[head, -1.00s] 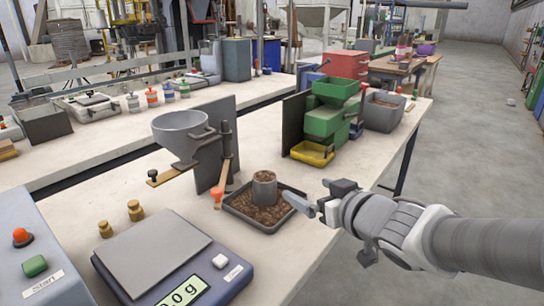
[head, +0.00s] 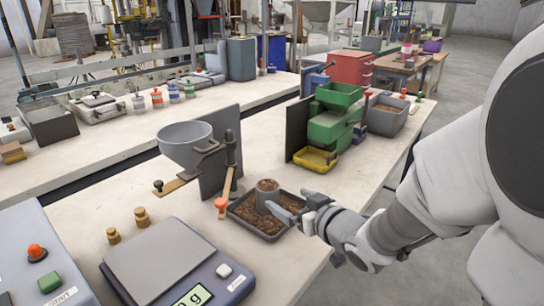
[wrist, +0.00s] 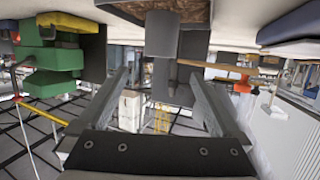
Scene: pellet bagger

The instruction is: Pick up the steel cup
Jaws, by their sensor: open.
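The steel cup (head: 267,192) is a grey cylinder with brown pellets at its top. It stands upright in a dark shallow tray (head: 247,228) of brown pellets. My gripper (head: 284,210) is open and close to the cup's right side in the head view; one finger partly covers its lower part. In the wrist view, which is upside down, the cup (wrist: 162,35) lies beyond and between the two spread fingertips (wrist: 160,75). I cannot tell whether either finger touches it.
A funnel (head: 185,143) on a stand with an orange-tipped lever (head: 220,203) is left of the tray. A scale (head: 155,260) is in front left. A green machine (head: 328,125) with a yellow tray stands behind.

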